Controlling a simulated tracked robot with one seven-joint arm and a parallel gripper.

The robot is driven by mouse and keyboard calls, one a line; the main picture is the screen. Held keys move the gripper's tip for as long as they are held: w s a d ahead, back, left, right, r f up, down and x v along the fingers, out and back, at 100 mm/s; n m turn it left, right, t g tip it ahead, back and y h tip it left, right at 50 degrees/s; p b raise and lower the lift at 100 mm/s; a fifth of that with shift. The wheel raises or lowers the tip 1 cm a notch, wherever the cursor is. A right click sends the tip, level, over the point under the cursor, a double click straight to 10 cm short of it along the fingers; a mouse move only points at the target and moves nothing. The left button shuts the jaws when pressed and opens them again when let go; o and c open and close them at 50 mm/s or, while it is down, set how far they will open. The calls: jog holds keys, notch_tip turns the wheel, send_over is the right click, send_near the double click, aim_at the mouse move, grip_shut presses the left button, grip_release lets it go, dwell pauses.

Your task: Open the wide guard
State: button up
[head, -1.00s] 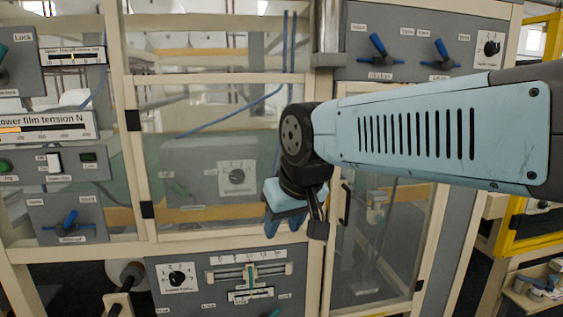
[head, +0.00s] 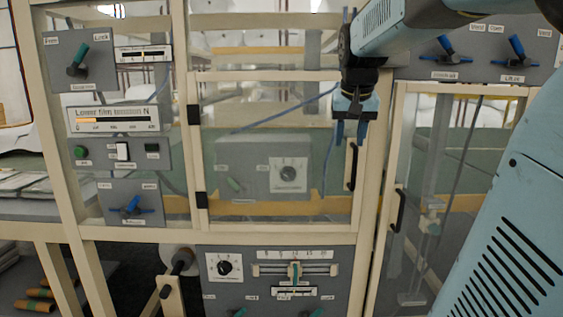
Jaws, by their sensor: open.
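The wide guard (head: 275,76) is a clear panel in a cream frame, in the middle of the head view. It looks shut, with black hinges (head: 197,156) on its left side. Its black upright bar handle (head: 352,167) is on the right side of its frame. My gripper (head: 351,138) is open and empty, with its two blue fingers pointing down. In the picture it is at the top end of the handle; I cannot tell how far in front of it, or whether it touches.
A narrower guard with its own black handle (head: 398,211) is to the right. Control panels with blue levers are at upper right (head: 475,55) and left (head: 120,205). A panel with a dial and slider (head: 275,285) sits below the wide guard.

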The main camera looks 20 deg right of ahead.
jog(key=m, duration=0.1)
send_near(355, 158)
jog(key=a+r, duration=0.1)
jog(key=r, duration=0.1)
jog(key=x, duration=0.9)
jog(key=d+x, duration=0.1)
jog(key=x, duration=0.3)
jog(key=shift+s+f, duration=0.25)
jog(key=shift+f, duration=0.25)
grip_shut()
